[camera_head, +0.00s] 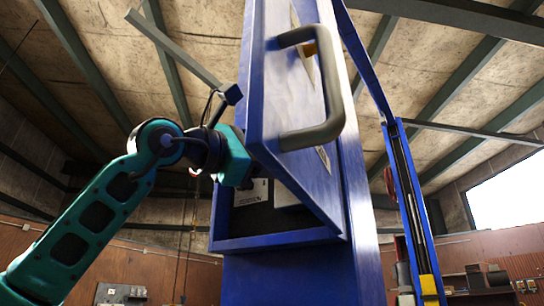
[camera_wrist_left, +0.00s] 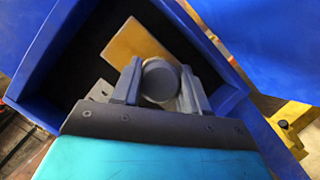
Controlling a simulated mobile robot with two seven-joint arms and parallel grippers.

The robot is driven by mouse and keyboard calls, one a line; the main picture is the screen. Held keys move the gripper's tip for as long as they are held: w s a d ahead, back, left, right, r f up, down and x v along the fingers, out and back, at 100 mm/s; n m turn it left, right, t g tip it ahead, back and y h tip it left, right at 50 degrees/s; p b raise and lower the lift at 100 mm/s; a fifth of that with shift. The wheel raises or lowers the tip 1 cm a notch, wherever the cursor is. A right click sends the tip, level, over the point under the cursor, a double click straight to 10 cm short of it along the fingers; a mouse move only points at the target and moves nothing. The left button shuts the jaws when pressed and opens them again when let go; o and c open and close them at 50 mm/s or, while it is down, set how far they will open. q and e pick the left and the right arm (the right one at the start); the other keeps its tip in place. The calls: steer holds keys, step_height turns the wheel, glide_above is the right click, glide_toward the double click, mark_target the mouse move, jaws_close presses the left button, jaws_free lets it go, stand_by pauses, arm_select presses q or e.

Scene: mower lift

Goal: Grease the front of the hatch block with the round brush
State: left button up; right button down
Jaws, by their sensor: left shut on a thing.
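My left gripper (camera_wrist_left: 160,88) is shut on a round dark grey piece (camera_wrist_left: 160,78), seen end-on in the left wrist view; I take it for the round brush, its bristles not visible. Beyond it, inside a dark, blue-walled compartment, is a flat yellow-orange block (camera_wrist_left: 138,44), likely the hatch block. I cannot tell whether the brush touches it. In the head view my left arm reaches in from the left behind the open blue hatch door (camera_head: 300,172), which hides the fingertips and the block. My right gripper is in neither view.
The hatch door carries a big grey handle (camera_head: 334,100) and slants across the compartment opening (camera_head: 262,218) of the blue column (camera_head: 290,280). The door edge is close to my left wrist. Another blue post (camera_head: 410,200) with a yellow part stands at the right.

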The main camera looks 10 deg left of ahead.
arm_select(q)
steer(key=shift+f+b, duration=2.5)
steer(key=shift+f, duration=0.85)
step_height(320, 180, up, 11)
steer(key=p, duration=1.1)
steer(key=shift+a+f, duration=0.1)
steer(key=shift+a, duration=0.05)
steer(key=shift+r, duration=1.7)
steer(key=shift+w+f+b, duration=0.15)
steer(key=shift+f+b, duration=1.3)
steer(key=shift+f, duration=0.6)
step_height(320, 180, down, 10)
steer(key=b, duration=0.8)
